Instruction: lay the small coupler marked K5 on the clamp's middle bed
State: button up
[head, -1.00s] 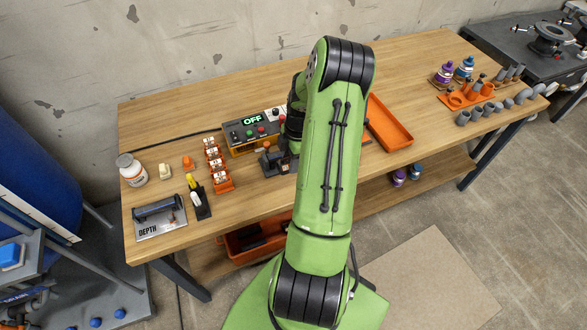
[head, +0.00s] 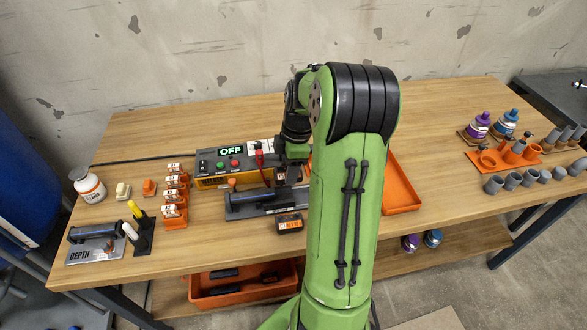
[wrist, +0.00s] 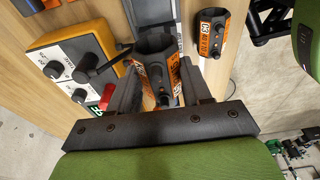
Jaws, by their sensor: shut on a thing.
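My gripper (wrist: 160,95) is shut on a dark coupler (wrist: 158,62) with an orange label; its marking is not readable here. In the head view my gripper (head: 291,163) hangs over the right part of the clamp (head: 243,207), partly hidden by my arm. The clamp is a long grey fixture with a dark pipe lying along it. Its right end and middle bed are hard to make out behind my gripper and arm. Part of a grey fixture, likely the clamp, shows beyond the held coupler in the wrist view (wrist: 154,12).
Another dark coupler with an orange label (head: 289,222) lies in front of the clamp. The control box (head: 212,180) reading OFF stands behind it. An orange tray (head: 402,190) is at right. Several orange-and-white pieces (head: 173,197) and the depth gauge (head: 95,245) are at left.

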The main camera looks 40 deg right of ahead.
jog(key=shift+d+f+b, duration=0.1)
jog(key=shift+f+b, duration=0.8)
jog(key=shift+f, duration=0.5)
jog(key=shift+f, duration=0.25)
jog(key=shift+f+b, duration=0.45)
jog(key=shift+f, duration=0.05)
jog(key=shift+f, duration=0.1)
jog(key=shift+f+b, duration=0.65)
jog(key=shift+f, duration=0.15)
jog(key=shift+f, duration=0.3)
jog(key=o, duration=1.2)
jog(key=shift+o, duration=0.2)
